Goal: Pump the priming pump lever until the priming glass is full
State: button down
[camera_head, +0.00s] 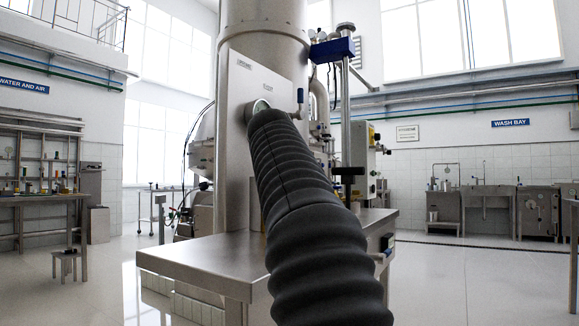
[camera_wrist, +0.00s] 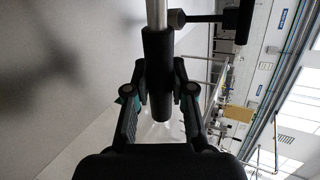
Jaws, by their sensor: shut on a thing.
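The pump lever shows in the wrist view as a bright metal rod (camera_wrist: 156,13) with a black sleeve grip (camera_wrist: 157,45). My gripper (camera_wrist: 159,85) is shut on this black grip, with a finger on each side. The grip's lower end shows between the fingers. In the head view my dark ribbed arm covers the gripper and the lever.
The steel panel (camera_head: 236,85) is fixed to a tall column (camera_head: 262,20). A steel bench (camera_head: 190,258) stands below it. A blue-headed post (camera_head: 345,110) rises at the right. In the wrist view a dark knob on a rod (camera_wrist: 177,18) lies close beside the lever. Open floor lies right.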

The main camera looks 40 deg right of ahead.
jog(key=shift+f, duration=0.15)
jog(key=shift+n+g+h, duration=0.3)
jog(key=shift+n+g, duration=0.2)
jog(key=shift+n, duration=0.2)
notch_tip(320, 180, up, 4)
jog(key=p, duration=0.6)
jog(key=shift+w+r, duration=0.1)
jog(key=shift+r, duration=0.1)
jog(key=shift+r+n+g+p, duration=0.3)
jog(key=shift+r+p, duration=0.1)
jog(key=shift+p, duration=0.15)
jog(key=r+p, duration=0.2)
jog(key=p, duration=0.1)
jog(key=r+n+g+h+p, duration=0.1)
jog(key=shift+w+a+r, duration=0.15)
jog(key=shift+w+a, duration=0.05)
jog(key=shift+w, duration=0.2)
jog(key=shift+w+a+r+n+g+p, duration=0.1)
jog(key=shift+w+r+n+g+p, duration=0.1)
jog(key=shift+r+n+g+p, duration=0.45)
jog(key=shift+f+m+t, duration=0.25)
